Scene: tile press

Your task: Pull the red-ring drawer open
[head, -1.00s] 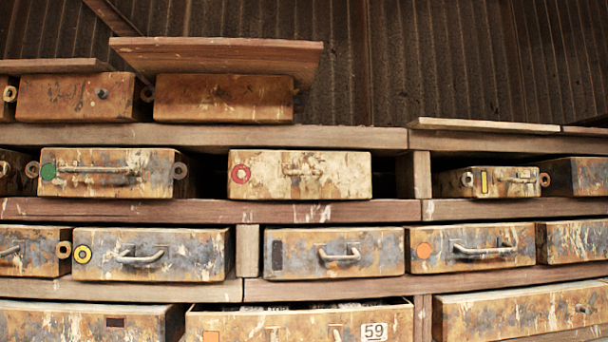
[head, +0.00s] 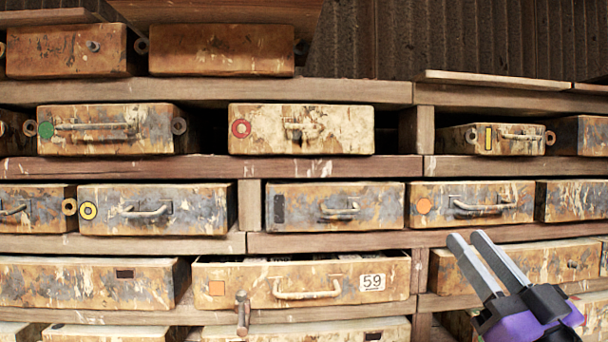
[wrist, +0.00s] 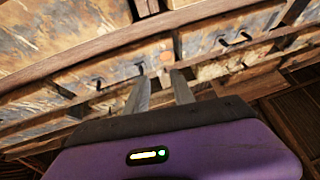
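The red-ring drawer (head: 301,130) is a worn cream and brown box in the upper middle of the head view. A red ring (head: 241,129) marks its left front, and a small pale handle (head: 304,130) sits at its middle. Its front stands among the neighbouring drawer fronts, with dark gaps on both sides. My gripper (head: 468,238) is at the lower right of the head view, below and right of that drawer and apart from it. Its two grey fingers are spread with a gap between them. They also show, empty, in the wrist view (wrist: 160,88).
A wooden shelf board (head: 300,168) runs under the red-ring drawer. Below it are a drawer with a dark label (head: 340,190) and an orange-dot drawer (head: 470,192). A drawer marked 59 (head: 240,270) stands lower, with a rusty peg (head: 243,315) in front.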

